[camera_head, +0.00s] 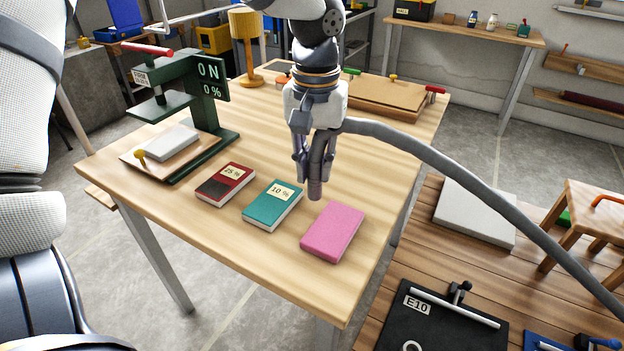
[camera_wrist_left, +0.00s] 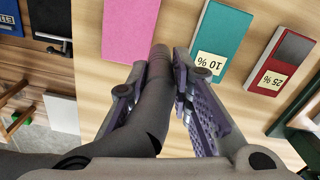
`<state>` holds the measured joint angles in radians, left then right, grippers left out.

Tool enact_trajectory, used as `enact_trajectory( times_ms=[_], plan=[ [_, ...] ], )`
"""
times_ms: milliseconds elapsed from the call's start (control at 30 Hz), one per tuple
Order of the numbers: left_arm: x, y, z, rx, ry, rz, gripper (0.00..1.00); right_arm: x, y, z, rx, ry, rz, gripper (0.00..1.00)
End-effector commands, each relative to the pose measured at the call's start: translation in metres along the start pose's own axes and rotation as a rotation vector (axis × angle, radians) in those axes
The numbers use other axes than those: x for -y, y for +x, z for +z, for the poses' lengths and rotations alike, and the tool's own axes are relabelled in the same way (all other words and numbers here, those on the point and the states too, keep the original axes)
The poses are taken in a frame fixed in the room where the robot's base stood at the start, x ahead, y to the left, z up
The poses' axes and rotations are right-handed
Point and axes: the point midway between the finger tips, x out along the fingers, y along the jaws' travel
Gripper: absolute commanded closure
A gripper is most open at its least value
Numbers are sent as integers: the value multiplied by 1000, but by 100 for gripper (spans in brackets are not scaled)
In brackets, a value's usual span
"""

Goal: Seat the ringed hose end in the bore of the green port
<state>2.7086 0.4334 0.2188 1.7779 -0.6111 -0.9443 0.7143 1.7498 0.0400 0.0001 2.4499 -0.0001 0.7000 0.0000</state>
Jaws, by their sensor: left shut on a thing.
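My left gripper (camera_head: 314,165) points down above the wooden table and is shut on a grey hose near its end. The hose end (camera_head: 315,190) sticks out below the fingertips, above the gap between the teal and pink books. I cannot pick out a green port with a bore in either view. My right gripper is not in view.
The table (camera_head: 258,148) carries a red book (camera_head: 226,183), a teal book (camera_head: 272,205), a pink book (camera_head: 332,231) and a green press (camera_head: 210,112). The hose (camera_head: 470,190) trails right over a lower plank table holding a grey slab (camera_head: 474,215) and black E10 board (camera_head: 425,325).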

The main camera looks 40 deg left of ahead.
Motion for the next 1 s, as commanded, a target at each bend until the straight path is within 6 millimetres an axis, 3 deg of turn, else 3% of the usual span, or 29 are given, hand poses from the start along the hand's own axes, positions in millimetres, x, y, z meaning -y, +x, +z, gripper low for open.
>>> enact_trajectory(
  times_ms=[200, 367, 700, 733, 800, 1000],
  plan=[
    [8, 24, -16, 4, -1, 0, 100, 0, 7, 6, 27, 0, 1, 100],
    [8, 52, -15, 2, 1, -1, 100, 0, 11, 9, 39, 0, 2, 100],
    [8, 53, -15, -5, 1, 1, 100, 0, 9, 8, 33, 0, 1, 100],
    [8, 53, -15, -5, 1, 1, 73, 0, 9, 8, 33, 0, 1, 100],
    [8, 53, -15, -4, 1, 1, 60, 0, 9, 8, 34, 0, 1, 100],
    [8, 53, -15, -4, 1, 1, 60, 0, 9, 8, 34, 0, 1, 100]
  ],
)
